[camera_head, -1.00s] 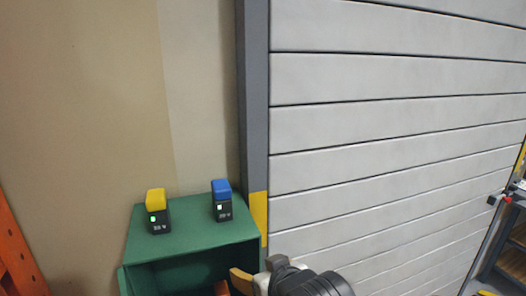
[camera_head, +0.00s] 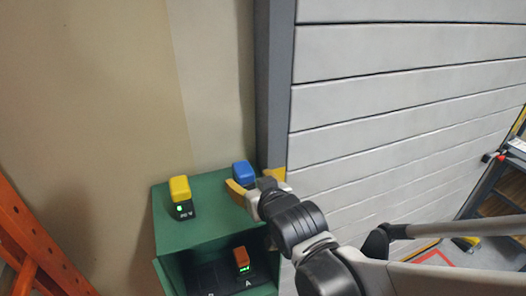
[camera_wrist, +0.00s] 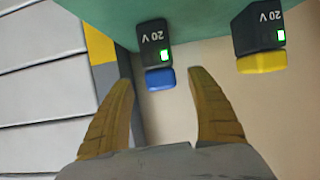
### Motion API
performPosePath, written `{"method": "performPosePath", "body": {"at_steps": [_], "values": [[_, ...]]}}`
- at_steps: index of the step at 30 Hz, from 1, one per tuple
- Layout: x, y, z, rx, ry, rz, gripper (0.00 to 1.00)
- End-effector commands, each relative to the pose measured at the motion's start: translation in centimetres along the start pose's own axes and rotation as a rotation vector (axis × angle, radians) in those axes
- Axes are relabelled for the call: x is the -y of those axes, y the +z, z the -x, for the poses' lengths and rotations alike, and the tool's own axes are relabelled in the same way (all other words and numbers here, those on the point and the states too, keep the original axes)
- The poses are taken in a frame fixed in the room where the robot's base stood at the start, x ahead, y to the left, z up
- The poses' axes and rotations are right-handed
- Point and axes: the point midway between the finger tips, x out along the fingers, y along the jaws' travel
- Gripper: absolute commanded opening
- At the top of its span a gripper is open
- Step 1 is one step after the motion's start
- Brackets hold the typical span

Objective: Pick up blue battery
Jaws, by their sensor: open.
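The blue battery (camera_head: 243,173), a black block with a blue cap, stands on top of the green rack at its right side, partly hidden by my gripper in the head view. In the wrist view the blue battery (camera_wrist: 156,52) shows its "20 V" label and a green light. My gripper (camera_head: 238,190) is just in front of it in the head view. In the wrist view my gripper (camera_wrist: 157,80) has its two tan fingers spread wide. The battery lies beyond and between the fingertips, with nothing held.
A yellow-capped battery (camera_head: 181,197) stands on the same green rack (camera_head: 215,215), to the left. An orange-capped battery (camera_head: 241,258) sits in the lower compartment. A grey post (camera_head: 274,90) and slatted wall rise close on the right. An orange frame (camera_head: 25,240) stands at left.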

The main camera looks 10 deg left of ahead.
Motion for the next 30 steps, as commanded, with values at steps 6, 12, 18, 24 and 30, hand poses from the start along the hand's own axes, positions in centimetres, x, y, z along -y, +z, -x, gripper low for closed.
{"method": "performPosePath", "body": {"at_steps": [6,12,18,24,30], "values": [[0.1,-0.3,-2.5,0.000,0.000,0.000,0.67],[0.1,-0.2,-4.8,0.000,0.001,0.000,0.67],[0.1,-0.2,-5.1,0.000,0.000,0.000,0.67],[0.1,-0.2,-5.1,0.000,0.000,0.000,0.34],[0.1,-0.2,-5.1,0.001,0.000,0.000,0.00]]}}
